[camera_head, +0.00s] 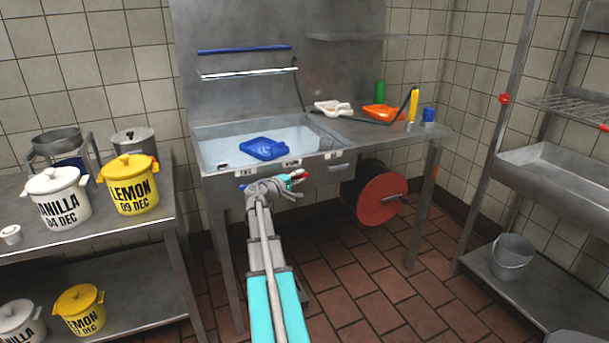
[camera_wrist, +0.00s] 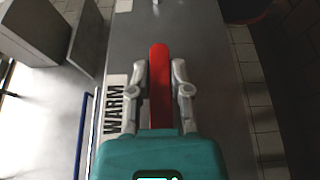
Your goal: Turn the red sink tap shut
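The red tap lever (camera_wrist: 160,85) stands between the two fingers of my gripper (camera_wrist: 161,70) in the wrist view. The fingertips sit close against its two sides, and my gripper looks shut on it. In the head view my gripper (camera_head: 291,188) is at the front edge of the sink (camera_head: 215,150), where a small red end of the lever (camera_head: 302,174) shows past the fingers. The rest of the tap is hidden by my gripper.
A blue scoop (camera_head: 264,149) lies in the sink. A white scoop (camera_head: 333,108) and an orange scoop (camera_head: 383,113) lie on the counter to the right. A red hose reel (camera_head: 380,197) hangs below the counter. A shelf with labelled pots (camera_head: 130,187) stands at left.

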